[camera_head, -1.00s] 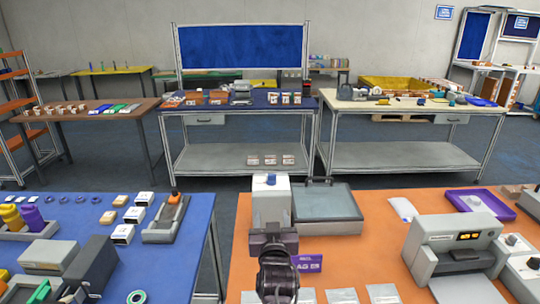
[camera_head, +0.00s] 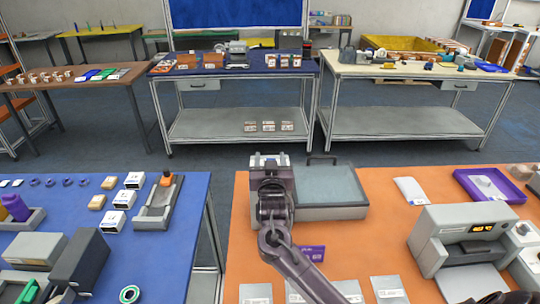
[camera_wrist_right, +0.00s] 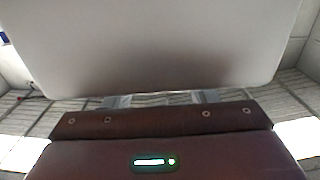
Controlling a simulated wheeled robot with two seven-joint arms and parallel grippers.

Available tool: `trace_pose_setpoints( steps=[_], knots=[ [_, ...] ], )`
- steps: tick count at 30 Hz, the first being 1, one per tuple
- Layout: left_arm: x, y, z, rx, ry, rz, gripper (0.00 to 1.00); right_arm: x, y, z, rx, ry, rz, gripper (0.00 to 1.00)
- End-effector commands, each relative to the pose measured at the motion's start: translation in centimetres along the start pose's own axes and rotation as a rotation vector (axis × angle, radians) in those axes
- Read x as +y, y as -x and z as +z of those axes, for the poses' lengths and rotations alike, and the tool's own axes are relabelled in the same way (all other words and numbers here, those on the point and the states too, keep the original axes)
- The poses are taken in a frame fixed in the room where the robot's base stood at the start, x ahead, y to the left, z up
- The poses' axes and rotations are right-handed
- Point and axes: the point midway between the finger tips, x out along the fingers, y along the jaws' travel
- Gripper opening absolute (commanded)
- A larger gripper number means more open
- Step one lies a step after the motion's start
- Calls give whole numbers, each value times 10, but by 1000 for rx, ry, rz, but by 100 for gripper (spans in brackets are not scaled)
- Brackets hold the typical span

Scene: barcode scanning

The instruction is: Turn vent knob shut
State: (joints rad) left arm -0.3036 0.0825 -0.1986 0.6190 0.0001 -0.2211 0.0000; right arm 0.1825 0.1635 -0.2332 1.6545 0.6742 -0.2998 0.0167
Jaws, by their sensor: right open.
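The pale grey box (camera_head: 254,163) stands at the left back of the orange table, beside the glass-topped tray. Its blue top knob is now hidden behind my right gripper. My right gripper (camera_head: 270,164) is at the top of the box, its arm coming up from below. In the right wrist view, its two grey fingertips (camera_wrist_right: 162,99) are spread apart against a large pale surface, seemingly the box (camera_wrist_right: 160,50). No knob shows between them, and I cannot tell whether they touch it. My left gripper is not in view.
The glass-topped grey tray (camera_head: 330,187) is close on the right of the gripper. A purple label (camera_head: 312,253) and flat grey cards (camera_head: 388,288) lie nearer. A grey machine with an orange display (camera_head: 468,240) stands at right. A gap separates the blue table (camera_head: 175,255) at left.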

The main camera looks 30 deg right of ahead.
Motion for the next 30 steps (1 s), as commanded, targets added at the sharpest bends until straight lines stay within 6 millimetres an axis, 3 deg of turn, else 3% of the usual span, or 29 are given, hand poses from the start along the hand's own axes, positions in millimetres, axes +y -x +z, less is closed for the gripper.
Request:
trace_pose_setpoints(
  steps=[4,10,20,30],
  knots=[
    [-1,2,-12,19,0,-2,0,0,-5,0,0,0,-1,51],
    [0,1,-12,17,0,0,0,0,-5,0,0,-1,-1,51],
    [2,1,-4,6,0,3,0,0,-5,0,0,0,-1,8],
    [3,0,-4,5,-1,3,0,1,-5,1,0,2,-47,7]
  ],
)
